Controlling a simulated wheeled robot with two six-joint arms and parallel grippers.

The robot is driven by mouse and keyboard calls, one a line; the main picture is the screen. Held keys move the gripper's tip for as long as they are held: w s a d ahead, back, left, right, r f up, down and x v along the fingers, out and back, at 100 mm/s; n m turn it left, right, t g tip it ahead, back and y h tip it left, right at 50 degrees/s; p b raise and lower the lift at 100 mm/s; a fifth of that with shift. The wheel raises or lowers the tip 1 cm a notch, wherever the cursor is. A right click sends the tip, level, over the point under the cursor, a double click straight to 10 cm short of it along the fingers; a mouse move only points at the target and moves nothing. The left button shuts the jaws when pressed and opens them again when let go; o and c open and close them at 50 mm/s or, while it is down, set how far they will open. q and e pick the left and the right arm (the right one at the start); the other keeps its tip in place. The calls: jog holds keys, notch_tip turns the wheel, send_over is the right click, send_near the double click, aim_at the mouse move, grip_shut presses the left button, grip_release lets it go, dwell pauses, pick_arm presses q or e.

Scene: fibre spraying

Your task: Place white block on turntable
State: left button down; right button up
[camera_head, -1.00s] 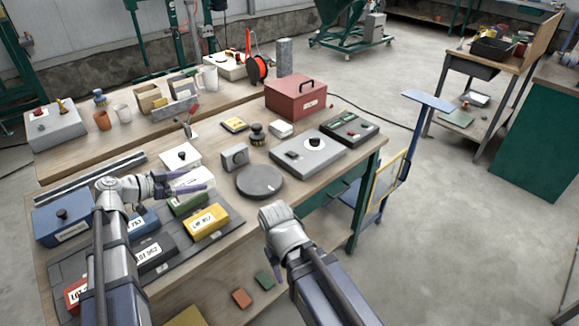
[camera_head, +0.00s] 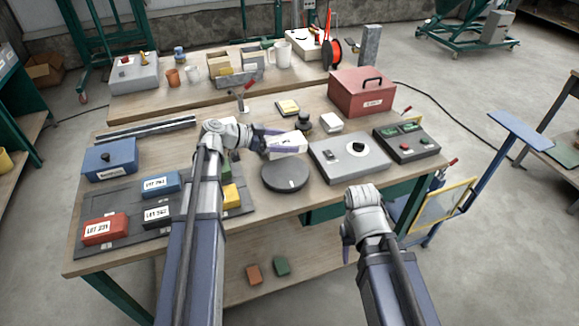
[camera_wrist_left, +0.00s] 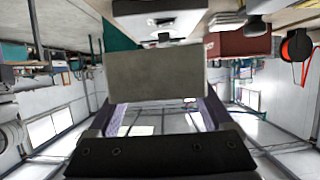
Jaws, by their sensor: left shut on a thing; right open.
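The white block (camera_head: 287,142) is held in my left gripper (camera_head: 276,143), which is shut on it. In the left wrist view the block (camera_wrist_left: 155,88) shows as a shaded grey face between the two purple fingers. In the head view the block appears just behind the round dark grey turntable (camera_head: 284,176), raised above the table. Its exact height over the turntable is hard to tell. The turntable's top is bare. My right gripper (camera_head: 346,240) is open and empty in front of the table's front edge, mostly hidden by its own wrist.
A grey control box (camera_head: 348,157) stands right of the turntable, with a dark button box (camera_head: 407,143) beyond it. A red toolbox (camera_head: 362,92) is behind them. Labelled red, blue, black and yellow blocks lie on the dark mat (camera_head: 95,207) at left.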

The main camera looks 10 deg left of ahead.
aim_at(284, 171)
pick_arm(q)
jog(key=shift+a+f+b, duration=0.1)
jog(key=shift+f+b, duration=4.55)
jog(key=shift+b, duration=0.45)
jog(key=shift+f, duration=0.25)
grip_release()
jog(key=shift+r, duration=0.1)
jog(key=shift+r, duration=0.1)
jog(key=shift+a+r, duration=0.15)
jog(key=shift+r, duration=0.05)
jog(key=p+v, duration=0.4)
jog(key=v, duration=0.7)
jog(key=shift+s+a+p, duration=0.2)
jog(key=shift+a+p, duration=0.05)
jog(key=shift+p, duration=0.05)
